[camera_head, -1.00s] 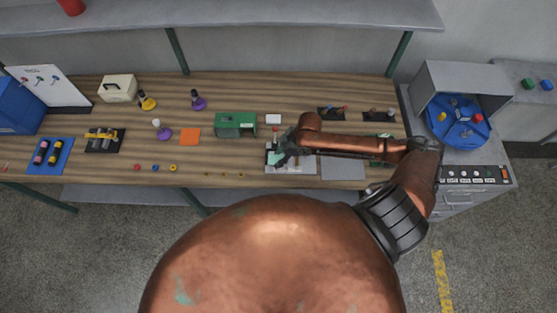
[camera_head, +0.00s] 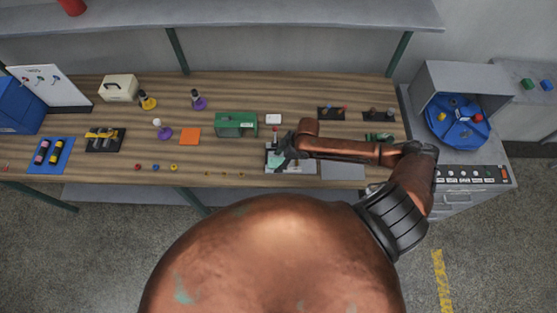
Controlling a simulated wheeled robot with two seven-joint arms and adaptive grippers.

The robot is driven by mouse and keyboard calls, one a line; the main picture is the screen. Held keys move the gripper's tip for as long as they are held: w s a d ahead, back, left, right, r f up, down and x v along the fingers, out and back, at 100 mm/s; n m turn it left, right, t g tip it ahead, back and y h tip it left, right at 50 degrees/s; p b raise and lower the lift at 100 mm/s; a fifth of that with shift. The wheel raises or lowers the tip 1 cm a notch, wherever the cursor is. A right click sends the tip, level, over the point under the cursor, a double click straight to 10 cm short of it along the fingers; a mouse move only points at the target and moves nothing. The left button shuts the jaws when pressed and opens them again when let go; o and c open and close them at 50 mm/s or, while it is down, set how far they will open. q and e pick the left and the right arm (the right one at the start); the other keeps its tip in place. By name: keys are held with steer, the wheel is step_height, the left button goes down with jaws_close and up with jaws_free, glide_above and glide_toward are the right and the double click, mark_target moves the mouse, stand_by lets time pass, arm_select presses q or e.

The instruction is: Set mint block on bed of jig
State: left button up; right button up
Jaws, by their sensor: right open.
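The jig (camera_head: 300,168) is a pale grey plate with fittings near the front edge of the bench, right of the middle. The mint block (camera_head: 274,160) is a small pale green patch on the jig's left part, just left of my right gripper. My right gripper (camera_head: 283,156) is over the jig, its dark fingers open beside the block. The gripper and arm hide part of the jig, and I cannot tell whether the block touches the fingers or how exactly it sits. My left gripper is out of view.
A green box (camera_head: 236,124) and an orange square (camera_head: 190,135) lie left of the jig. A grey plate (camera_head: 342,170) lies to its right. A grey machine with a blue rotary tray (camera_head: 456,130) stands at the far right. Small coloured rings lie along the front edge.

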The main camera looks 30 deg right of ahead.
steer(key=v, duration=1.2)
stand_by(0.4)
